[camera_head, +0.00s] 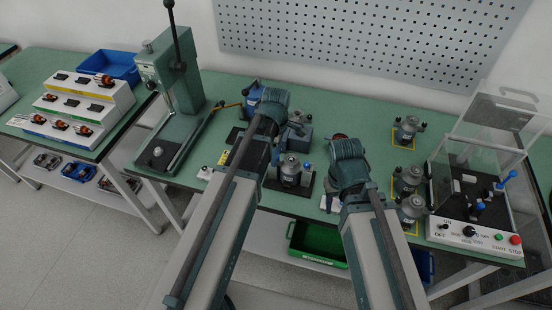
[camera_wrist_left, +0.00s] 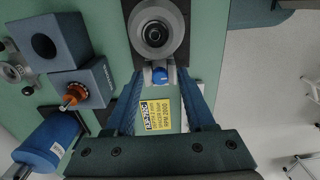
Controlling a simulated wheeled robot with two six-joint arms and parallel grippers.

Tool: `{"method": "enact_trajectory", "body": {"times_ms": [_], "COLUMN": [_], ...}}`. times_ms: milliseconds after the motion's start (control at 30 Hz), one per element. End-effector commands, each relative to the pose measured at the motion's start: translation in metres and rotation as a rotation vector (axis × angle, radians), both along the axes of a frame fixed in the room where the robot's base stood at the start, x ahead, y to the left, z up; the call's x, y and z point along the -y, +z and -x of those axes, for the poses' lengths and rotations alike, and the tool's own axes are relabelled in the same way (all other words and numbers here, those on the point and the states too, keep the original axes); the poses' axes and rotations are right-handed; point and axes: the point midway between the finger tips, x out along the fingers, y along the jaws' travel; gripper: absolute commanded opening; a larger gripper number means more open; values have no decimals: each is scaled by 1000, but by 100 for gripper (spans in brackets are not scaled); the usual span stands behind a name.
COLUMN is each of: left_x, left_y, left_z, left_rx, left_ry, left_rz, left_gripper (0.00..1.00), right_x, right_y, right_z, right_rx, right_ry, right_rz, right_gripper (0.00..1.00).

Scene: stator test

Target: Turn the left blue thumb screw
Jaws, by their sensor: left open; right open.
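In the left wrist view the left blue thumb screw (camera_wrist_left: 160,75) sits in a grey holder at the edge of a round metal stator unit (camera_wrist_left: 153,33) on a black plate. My left gripper (camera_wrist_left: 163,80) is open, its two fingers on either side of the screw; I cannot tell whether they touch it. In the head view my left arm hides this screw.
Blue-grey blocks (camera_wrist_left: 80,90) and a blue cylinder (camera_wrist_left: 50,145) stand close on the left wrist view's left side. A yellow label (camera_wrist_left: 157,115) lies below the screw. A green press (camera_head: 175,90) stands left, a test station (camera_head: 475,236) right.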

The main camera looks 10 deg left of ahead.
Motion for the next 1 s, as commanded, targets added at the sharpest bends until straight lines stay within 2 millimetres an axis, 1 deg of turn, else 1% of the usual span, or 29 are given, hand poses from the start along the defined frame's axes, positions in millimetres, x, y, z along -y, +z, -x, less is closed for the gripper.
{"method": "enact_trajectory", "body": {"times_ms": [200,233,367,400,467,500,533,833,1000], "left_x": [0,0,0,0,0,0,0,0,0], "left_y": [0,0,0,0,0,0,0,0,0], "left_z": [0,0,0,0,0,0,0,0,0], "left_rx": [0,0,0,0,0,0,0,0,0], "left_ry": [0,0,0,0,0,0,0,-4,-45], "left_rz": [0,0,0,0,0,0,0,0,0], "left_gripper": [55,53,29,22,11,4,0,0,0], "right_x": [0,0,0,0,0,0,0,0,0], "right_y": [0,0,0,0,0,0,0,0,0], "right_z": [0,0,0,0,0,0,0,0,0], "right_rx": [0,0,0,0,0,0,0,0,0], "right_ry": [0,0,0,0,0,0,0,0,0], "right_rz": [0,0,0,0,0,0,0,0,0], "right_gripper": [50,50,50,50,50,50,50,50,50]}}
